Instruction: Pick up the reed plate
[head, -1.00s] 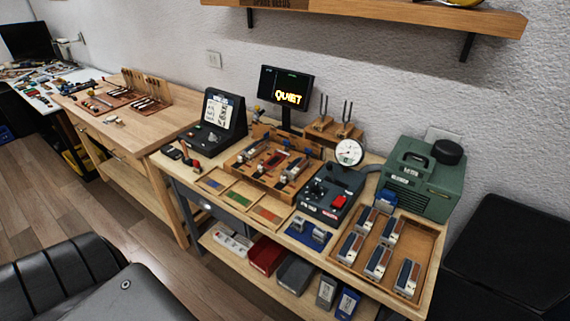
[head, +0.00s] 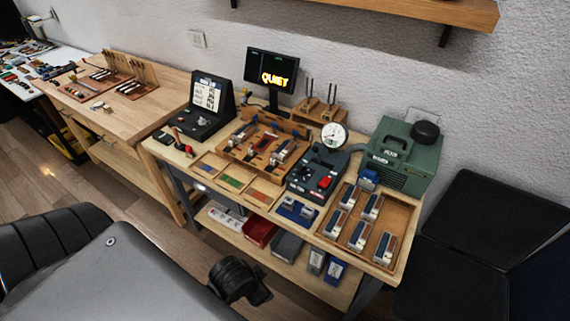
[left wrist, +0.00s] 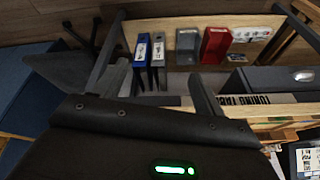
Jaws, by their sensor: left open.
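I cannot tell for sure which piece is the reed plate. Small metal-and-dark pieces lie in a wooden compartment tray (head: 238,172) at the middle of the bench, with a reddish one in its centre. Several similar blocks stand in a wooden tray (head: 401,229) at the right end. My left gripper (left wrist: 163,82) shows in the left wrist view, its two fingers apart with nothing between them. It is low, in front of the bench and away from both trays. My right gripper is in neither view.
The bench also holds a dark control box with a round gauge (head: 333,135), a green machine (head: 398,155), a lit screen (head: 271,71) and a blue pad (head: 296,212).

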